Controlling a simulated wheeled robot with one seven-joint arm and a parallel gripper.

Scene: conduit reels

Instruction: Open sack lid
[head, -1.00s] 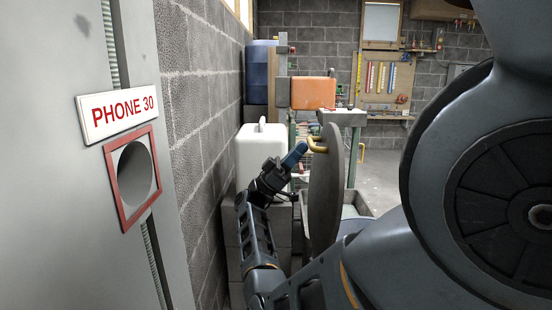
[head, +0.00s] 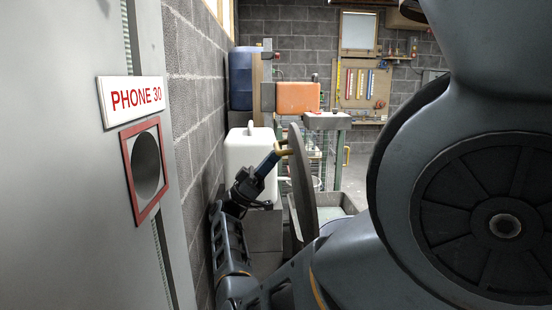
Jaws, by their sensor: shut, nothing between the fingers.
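The lid (head: 303,183) is a grey round disc standing almost upright, seen nearly edge-on in the middle of the head view. A yellow handle (head: 287,152) sticks out from its upper left face. My gripper (head: 277,157) is shut, its blue fingers at the handle, seeming to touch it from the left. I cannot tell whether the fingertips press on the handle or lie just in front of it. The sack or bin under the lid is mostly hidden behind my arm.
A white jug (head: 247,155) stands behind my gripper, close to the block wall. A grey tray (head: 336,204) lies right of the lid. An orange container (head: 298,97) and a blue drum (head: 240,78) stand behind. A cabinet with a PHONE 30 sign (head: 136,98) fills the left. Floor is open at the back right.

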